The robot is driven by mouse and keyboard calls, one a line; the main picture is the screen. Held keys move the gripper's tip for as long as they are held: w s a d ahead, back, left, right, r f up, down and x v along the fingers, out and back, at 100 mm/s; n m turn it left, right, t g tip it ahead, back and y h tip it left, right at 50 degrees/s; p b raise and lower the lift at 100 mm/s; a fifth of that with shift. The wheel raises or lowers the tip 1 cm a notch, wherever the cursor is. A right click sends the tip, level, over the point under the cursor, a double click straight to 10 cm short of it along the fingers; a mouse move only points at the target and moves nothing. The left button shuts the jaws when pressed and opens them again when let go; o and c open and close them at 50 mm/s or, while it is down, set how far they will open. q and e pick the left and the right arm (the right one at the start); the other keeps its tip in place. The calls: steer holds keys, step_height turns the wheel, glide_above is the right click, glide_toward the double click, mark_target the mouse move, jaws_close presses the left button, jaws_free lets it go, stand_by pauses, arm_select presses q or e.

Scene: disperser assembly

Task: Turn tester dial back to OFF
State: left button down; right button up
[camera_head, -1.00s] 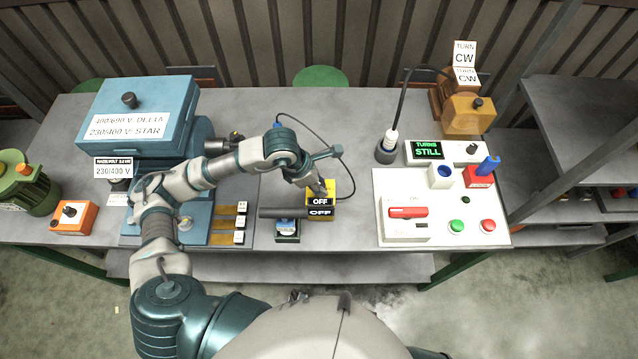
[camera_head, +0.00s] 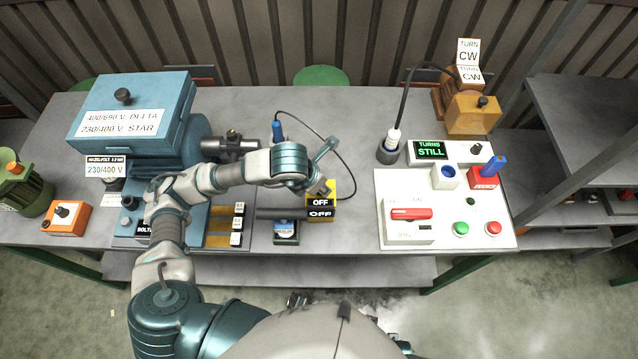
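The yellow tester (camera_head: 331,191) stands on the bench near the middle, with black OFF labels (camera_head: 320,202) on its front. My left arm reaches in from the left, and my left gripper (camera_head: 318,172) is at the tester's upper left, beside or over its top. The dial is hidden or too small to make out, so I cannot tell whether the gripper touches it. The gripper's finger opening is unclear. My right gripper is not in view.
A blue motor box (camera_head: 130,108) stands at the left. A white control panel (camera_head: 440,212) with a red handle and buttons is at the right; a display (camera_head: 431,150) reads TURNS STILL. A black cable (camera_head: 345,160) loops behind the tester. Bench between tester and panel is clear.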

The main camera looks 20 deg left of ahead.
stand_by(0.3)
arm_select(q)
steer(key=c, duration=0.8)
jaws_free()
steer(key=shift+r, duration=0.15)
steer(key=v, duration=1.1)
steer(key=shift+s+a+r, duration=0.1)
steer(key=shift+r, duration=0.2)
